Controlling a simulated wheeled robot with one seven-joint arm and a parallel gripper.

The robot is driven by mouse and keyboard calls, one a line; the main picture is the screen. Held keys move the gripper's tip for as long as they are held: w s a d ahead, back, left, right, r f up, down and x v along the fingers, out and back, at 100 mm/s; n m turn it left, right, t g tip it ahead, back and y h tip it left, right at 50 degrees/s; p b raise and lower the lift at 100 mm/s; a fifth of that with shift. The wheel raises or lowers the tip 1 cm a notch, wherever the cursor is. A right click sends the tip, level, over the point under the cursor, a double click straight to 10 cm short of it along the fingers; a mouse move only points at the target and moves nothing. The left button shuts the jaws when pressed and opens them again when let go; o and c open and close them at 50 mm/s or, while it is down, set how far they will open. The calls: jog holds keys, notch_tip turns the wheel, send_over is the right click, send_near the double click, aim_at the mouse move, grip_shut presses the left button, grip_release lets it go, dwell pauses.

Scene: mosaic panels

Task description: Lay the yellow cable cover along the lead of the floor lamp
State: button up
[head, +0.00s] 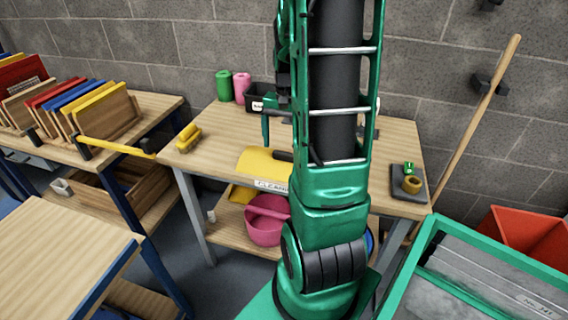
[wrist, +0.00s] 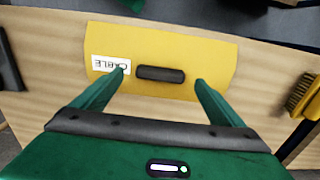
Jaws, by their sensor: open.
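The yellow cable cover (head: 262,162) lies flat on the wooden workbench, partly hidden behind my arm in the head view. The wrist view shows it as a yellow panel (wrist: 215,50) with a black handle (wrist: 160,74) and a white label reading "CABLE", upside down. My gripper (wrist: 163,78) is open above the cover, its two green fingers on either side of the handle and apart from it. How high the fingertips are above the cover I cannot tell. The floor lamp and its lead are not in view.
A yellow brush (head: 187,138) lies at the bench's left end. A dark tray (head: 412,190) with a tape roll is at its right. A pink bucket (head: 266,220) stands on the lower shelf. A wooden pole (head: 470,120) leans on the wall; a green-rimmed cart (head: 490,236) stands front right.

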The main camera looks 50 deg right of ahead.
aim_at(286, 152)
jog(key=f, duration=0.4)
jog(key=shift+w+d, duration=0.1)
jog(key=shift+w, duration=0.15)
jog(key=c, duration=2)
jog(key=shift+o, duration=0.2)
jog(key=shift+r, duration=0.1)
notch_tip(286, 152, up, 4)
jog(key=a+r, duration=0.2)
jog(key=a, duration=0.2)
jog(key=a+r, duration=0.2)
jog(key=a, duration=0.1)
jog(key=a+r, duration=0.2)
jog(key=a, duration=0.2)
jog(key=shift+s+a+r, duration=0.15)
jog(key=shift+a+r, duration=0.15)
jog(key=shift+r, duration=0.1)
